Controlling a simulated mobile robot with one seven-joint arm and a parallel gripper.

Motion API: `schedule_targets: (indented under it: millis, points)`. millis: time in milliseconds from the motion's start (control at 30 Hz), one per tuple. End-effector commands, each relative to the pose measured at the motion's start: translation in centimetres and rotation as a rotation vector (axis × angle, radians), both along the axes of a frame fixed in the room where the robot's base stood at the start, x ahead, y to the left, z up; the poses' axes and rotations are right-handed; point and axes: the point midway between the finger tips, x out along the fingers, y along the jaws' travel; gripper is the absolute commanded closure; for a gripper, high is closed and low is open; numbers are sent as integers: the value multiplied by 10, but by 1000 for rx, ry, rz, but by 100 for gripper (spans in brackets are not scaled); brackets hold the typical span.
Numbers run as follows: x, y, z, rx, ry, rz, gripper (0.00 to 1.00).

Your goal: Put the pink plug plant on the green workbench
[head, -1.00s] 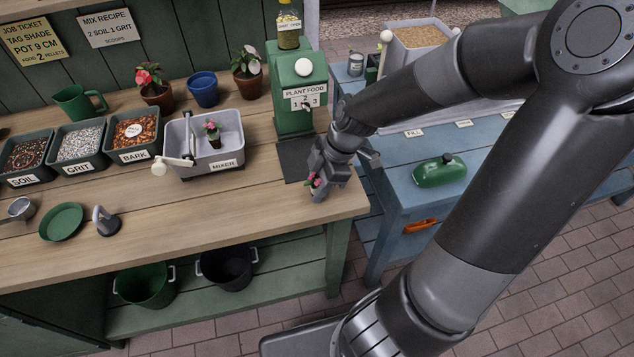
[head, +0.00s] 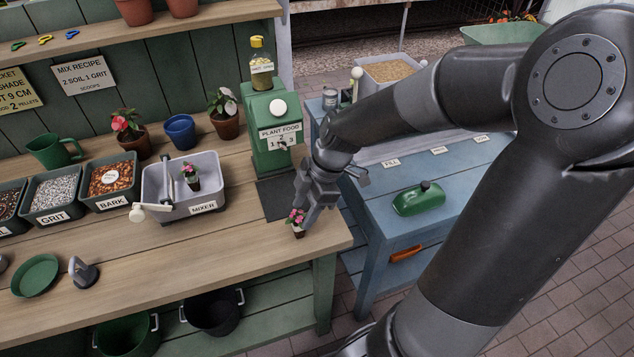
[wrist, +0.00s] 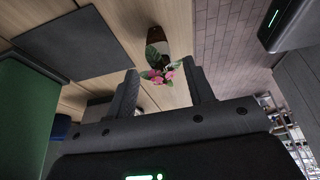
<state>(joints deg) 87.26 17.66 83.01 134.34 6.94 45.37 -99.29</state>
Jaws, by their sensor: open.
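A small plug plant with pink flowers (head: 297,217) stands upright on the front right end of the wooden top of the green workbench (head: 240,258). Its brown plug and green leaves show in the wrist view (wrist: 160,60), just beyond the fingertips. My gripper (head: 309,207) is open and empty, just behind and above the plant; the wrist view shows the fingers (wrist: 164,88) apart with the flowers between and beyond their tips. A second pink-flowered plug plant (head: 191,178) sits in the grey mixer tub (head: 208,207).
The green plant food dispenser (head: 272,135) stands behind my gripper, with a dark mat (head: 272,199) in front. The bench front between mixer and plant is clear.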

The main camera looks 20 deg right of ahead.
Motion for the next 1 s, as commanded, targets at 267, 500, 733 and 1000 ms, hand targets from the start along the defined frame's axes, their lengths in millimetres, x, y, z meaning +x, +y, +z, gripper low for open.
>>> schedule_targets:
  millis: [267,500,733,1000]
  points:
    - [0,-10,22,0,0,-4,52]
    - [0,-18,42,1,-1,-1,52]
    - [0,-26,62,2,-1,0,52]
    - [0,-29,71,0,0,0,52]
